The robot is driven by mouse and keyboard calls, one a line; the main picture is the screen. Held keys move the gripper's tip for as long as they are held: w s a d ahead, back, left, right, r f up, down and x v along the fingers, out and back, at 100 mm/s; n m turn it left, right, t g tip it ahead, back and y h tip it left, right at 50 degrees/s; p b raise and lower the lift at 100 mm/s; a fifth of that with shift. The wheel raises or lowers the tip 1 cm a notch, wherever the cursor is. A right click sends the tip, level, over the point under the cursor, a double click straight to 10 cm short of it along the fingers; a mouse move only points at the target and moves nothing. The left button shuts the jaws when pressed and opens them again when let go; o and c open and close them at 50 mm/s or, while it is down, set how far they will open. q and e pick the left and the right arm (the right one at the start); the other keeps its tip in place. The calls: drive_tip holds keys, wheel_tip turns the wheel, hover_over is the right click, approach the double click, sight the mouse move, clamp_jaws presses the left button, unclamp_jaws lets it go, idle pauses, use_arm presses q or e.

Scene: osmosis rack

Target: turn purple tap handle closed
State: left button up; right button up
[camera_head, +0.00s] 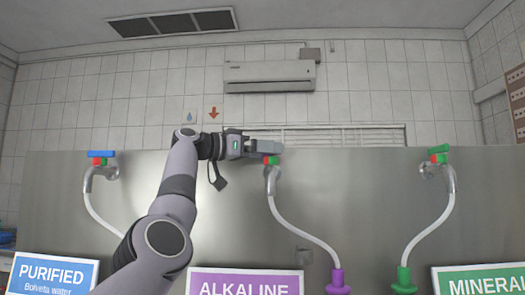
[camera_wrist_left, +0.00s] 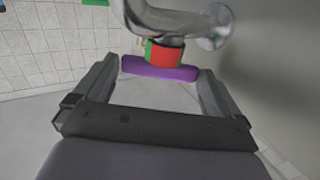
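The purple tap handle (camera_wrist_left: 160,69) lies across the space between the fingertips of my left gripper (camera_wrist_left: 158,75) in the wrist view. The fingers stand apart on either side of it, and I see no clear grip on it. A red and green collar (camera_wrist_left: 166,52) joins the handle to the metal tap (camera_wrist_left: 172,20). In the head view my left gripper (camera_head: 266,147) is at the top of the middle tap (camera_head: 271,180) and hides the purple handle. Only the red and green collar (camera_head: 271,160) shows below it. My right gripper is not in view.
A blue-handled tap (camera_head: 101,155) is at the left and a green-handled tap (camera_head: 438,154) at the right. The grey panel (camera_head: 370,190) stands behind the taps. An ALKALINE sign (camera_head: 245,286) is below.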

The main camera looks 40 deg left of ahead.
use_arm(q)
drive_tip(key=c, duration=0.5)
